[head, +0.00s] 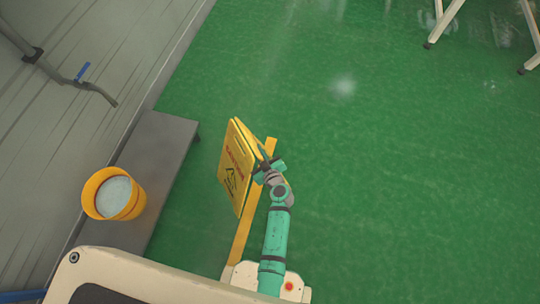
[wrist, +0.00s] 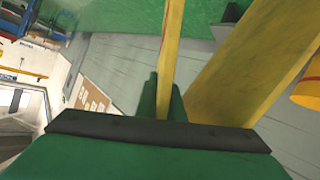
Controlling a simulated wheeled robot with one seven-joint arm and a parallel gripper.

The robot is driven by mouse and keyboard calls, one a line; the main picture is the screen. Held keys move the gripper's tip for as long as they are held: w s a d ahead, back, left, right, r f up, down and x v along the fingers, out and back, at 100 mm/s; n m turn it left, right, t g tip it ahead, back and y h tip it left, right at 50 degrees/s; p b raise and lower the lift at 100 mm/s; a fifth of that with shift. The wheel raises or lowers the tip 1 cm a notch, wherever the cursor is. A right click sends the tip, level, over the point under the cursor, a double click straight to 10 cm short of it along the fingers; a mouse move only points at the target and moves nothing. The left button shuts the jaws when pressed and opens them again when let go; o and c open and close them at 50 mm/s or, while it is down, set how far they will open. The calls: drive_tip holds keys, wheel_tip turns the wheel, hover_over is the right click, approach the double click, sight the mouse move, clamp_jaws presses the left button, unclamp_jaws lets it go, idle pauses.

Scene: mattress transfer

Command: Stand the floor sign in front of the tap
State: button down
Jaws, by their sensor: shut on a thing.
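The floor sign (head: 236,168) is a yellow folding board with dark print. In the head view it is held up off to the right of the grey step, tilted. My gripper (head: 265,160) is shut on its upper right edge. In the wrist view a thin yellow edge of the sign (wrist: 172,60) runs between the fingers of my gripper (wrist: 168,100). The tap (head: 82,76), with a blue lever and a grey spout, is on the wall pipe at the upper left, apart from the sign. Whether the sign's bottom touches the floor I cannot tell.
A grey step (head: 165,165) runs along the wall. A yellow bucket (head: 132,205) with pale contents stands on it, below the tap in the picture. The green floor (head: 380,170) is clear in the middle and right. Pale stand legs (head: 445,22) are at the upper right.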

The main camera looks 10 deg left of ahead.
drive_tip(key=shift+w+d+f, duration=0.55)
drive_tip(key=shift+d+f, duration=0.15)
drive_tip(key=shift+f, duration=0.8)
drive_tip(key=shift+w+d+f, duration=0.55)
drive_tip(key=shift+d+f, duration=0.2)
drive_tip(key=shift+f, duration=0.75)
drive_tip(key=shift+w+d+f, duration=0.55)
drive_tip(key=shift+d+f, duration=0.15)
drive_tip(key=shift+f, duration=0.9)
drive_tip(key=c, duration=1.9)
unclamp_jaws()
drive_tip(key=shift+s+f, duration=0.1)
drive_tip(key=v, duration=1.2)
drive_tip(key=s+d+r+m+t+h, duration=0.2)
drive_tip(key=s+r+m+h, duration=0.2)
drive_tip(key=s+r, duration=0.9)
drive_tip(key=s+d+r+m+t+h, duration=0.2)
drive_tip(key=s+r+m, duration=0.4)
drive_tip(key=s+r, duration=0.8)
wheel_tip(320, 180, up, 6)
drive_tip(key=shift+d+r+m+t+h, duration=0.1)
drive_tip(key=shift+d+m+t+h, duration=0.2)
drive_tip(key=shift+d+h, duration=0.55)
